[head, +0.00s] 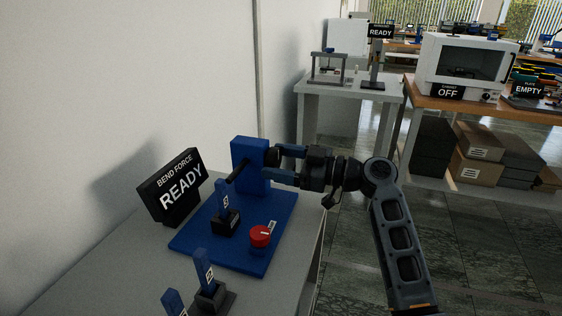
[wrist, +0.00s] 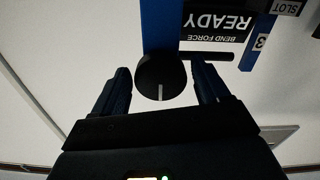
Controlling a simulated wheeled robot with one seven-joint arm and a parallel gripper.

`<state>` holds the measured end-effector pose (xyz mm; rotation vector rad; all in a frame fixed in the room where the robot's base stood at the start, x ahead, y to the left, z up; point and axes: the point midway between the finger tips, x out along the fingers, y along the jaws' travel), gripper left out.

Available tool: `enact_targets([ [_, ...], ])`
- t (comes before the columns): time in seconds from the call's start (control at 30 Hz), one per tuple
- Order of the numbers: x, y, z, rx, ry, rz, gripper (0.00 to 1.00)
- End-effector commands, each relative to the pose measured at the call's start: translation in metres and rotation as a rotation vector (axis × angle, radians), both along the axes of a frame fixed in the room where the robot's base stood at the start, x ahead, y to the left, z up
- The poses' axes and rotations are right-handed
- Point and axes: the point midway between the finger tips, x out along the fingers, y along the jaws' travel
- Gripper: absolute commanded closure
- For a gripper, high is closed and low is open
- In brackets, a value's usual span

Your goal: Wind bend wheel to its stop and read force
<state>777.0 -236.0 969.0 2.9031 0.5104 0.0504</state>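The bend-force press has a blue base plate (head: 190,242) and a blue upright block (head: 248,150) with a black rod (head: 238,171) reaching over it. A black round wheel (head: 272,157) sits on the block's right side. In the wrist view the wheel (wrist: 160,72) shows a pale mark at its edge. My gripper (head: 284,164) is open, its fingers on either side of the wheel; the wrist view shows a gap at the left finger. A blue labelled strip (head: 226,202) stands upright in a black holder on the plate. The display (head: 180,188) reads "BEND FORCE READY".
A red knob (head: 260,237) stands at the plate's front right. More blue strips (head: 204,264) stand in holders at the near table edge. A grey table with another "READY" display (head: 381,31) and a bench with a white oven (head: 460,67) marked "OFF" stand behind.

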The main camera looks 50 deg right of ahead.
Motion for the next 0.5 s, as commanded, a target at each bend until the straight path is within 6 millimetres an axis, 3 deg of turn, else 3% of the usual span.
enact_targets([
  [0.5, -0.0003, 0.0000, -0.0001, 0.001, 0.000, 0.000, 0.72],
])
